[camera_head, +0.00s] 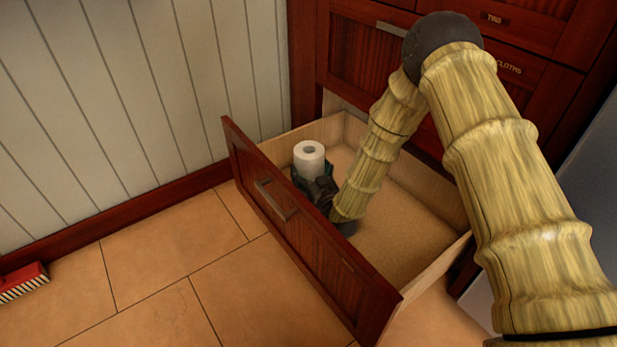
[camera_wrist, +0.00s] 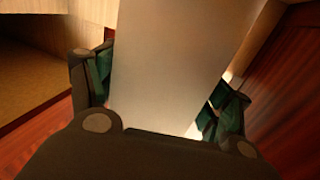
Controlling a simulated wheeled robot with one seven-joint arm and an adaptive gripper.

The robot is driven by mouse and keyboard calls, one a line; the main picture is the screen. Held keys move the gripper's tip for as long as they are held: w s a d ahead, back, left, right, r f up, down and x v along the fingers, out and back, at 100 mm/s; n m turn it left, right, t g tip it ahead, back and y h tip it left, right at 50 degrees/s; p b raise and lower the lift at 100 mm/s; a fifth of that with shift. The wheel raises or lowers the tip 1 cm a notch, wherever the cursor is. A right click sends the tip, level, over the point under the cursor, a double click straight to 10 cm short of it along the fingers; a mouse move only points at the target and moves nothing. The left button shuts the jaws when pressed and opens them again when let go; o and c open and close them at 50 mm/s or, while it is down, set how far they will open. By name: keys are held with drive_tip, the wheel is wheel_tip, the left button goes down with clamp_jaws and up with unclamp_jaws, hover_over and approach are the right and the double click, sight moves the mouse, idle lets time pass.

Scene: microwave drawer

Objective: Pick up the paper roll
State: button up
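The white paper roll (camera_head: 309,163) stands upright at the left end of the open drawer (camera_head: 408,225), in the head view. Its core hole shows on top, and its lower part is hidden by my gripper (camera_head: 318,187). In the wrist view the roll (camera_wrist: 180,65) fills the middle as a pale, tilted shape. My gripper's dark fingers with green pads (camera_wrist: 160,95) lie on either side of it. The left finger appears against the roll's edge. The right finger is very close, and I cannot tell whether it presses on the roll.
The drawer's front panel (camera_head: 300,235) with a metal handle (camera_head: 275,200) stands close before my gripper. The rest of the drawer floor looks empty. Red-brown cabinets (camera_head: 360,50) rise behind, and a white panelled wall (camera_head: 130,100) is at left. A red brush (camera_head: 22,280) lies on the tiles.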

sight(310, 143)
idle(0.3)
wheel_tip(310, 143, up, 10)
drive_tip(key=p, duration=0.6)
idle(0.6)
